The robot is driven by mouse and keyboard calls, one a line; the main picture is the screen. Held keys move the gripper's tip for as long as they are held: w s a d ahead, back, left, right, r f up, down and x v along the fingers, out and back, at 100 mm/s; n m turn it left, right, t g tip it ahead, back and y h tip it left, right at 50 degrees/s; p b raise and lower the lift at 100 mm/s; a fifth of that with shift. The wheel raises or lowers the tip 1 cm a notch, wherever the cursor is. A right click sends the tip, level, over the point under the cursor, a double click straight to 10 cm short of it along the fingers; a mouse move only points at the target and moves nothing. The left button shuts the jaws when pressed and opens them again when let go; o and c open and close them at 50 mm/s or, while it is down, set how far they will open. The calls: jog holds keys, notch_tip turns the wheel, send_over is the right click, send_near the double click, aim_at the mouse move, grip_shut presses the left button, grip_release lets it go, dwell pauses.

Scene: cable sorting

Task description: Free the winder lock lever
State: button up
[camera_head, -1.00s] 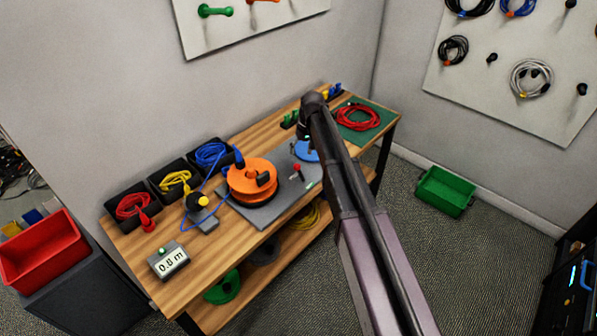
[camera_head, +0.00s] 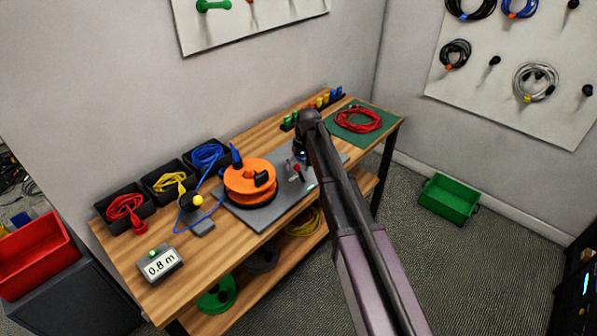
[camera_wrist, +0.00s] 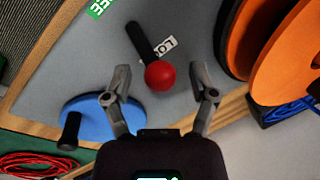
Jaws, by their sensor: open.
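The winder lock lever has a round red knob (camera_wrist: 160,75) on a black arm (camera_wrist: 143,42), beside a white label reading "LO", the rest hidden. In the head view the red knob (camera_head: 297,168) stands on the grey winder plate (camera_head: 262,219), right of the orange spool (camera_head: 250,174). In the wrist view my gripper (camera_wrist: 162,72) is open, one finger on each side of the knob with gaps on both sides. Whether the fingers are down at the knob's height I cannot tell. The blue crank disc (camera_wrist: 92,115) with its black handle lies left of the gripper.
A blue cable runs left from the spool past a yellow-knobbed device (camera_head: 196,202). Black bins (camera_head: 140,213) of cable line the wall side. A 0.8 m display (camera_head: 160,265) stands at the front left. A red coil (camera_head: 358,119) lies on a green mat (camera_head: 385,127).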

jog(key=shift+f, duration=0.15)
grip_shut()
jog(key=shift+d, duration=0.25)
jog(key=shift+s+a, duration=0.1)
jog(key=shift+a, duration=0.1)
